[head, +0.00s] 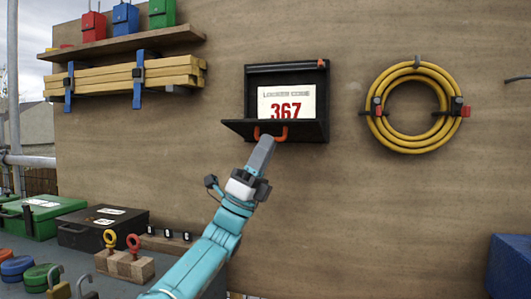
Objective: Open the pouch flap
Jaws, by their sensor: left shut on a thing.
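A black pouch (251,92) hangs on the wooden wall at the upper middle. Its front flap (308,131) is folded down and sticks out toward me at the bottom. Inside, a white card (286,101) reads "LOCKER CODE" with a red 367; the flap cuts off the card's lower edge. An orange handle (282,133) sits on the flap's front edge. My left gripper (266,141) comes up from below and is shut on this handle, hiding part of it. My right gripper is not in view.
A coiled yellow hose (377,85) hangs on the wall to the right. A shelf (125,43) with coloured boxes and strapped timber (105,82) is at upper left. A bench at lower left holds cases, a black case (100,231) among them, and padlocks. The wall around the pouch is clear.

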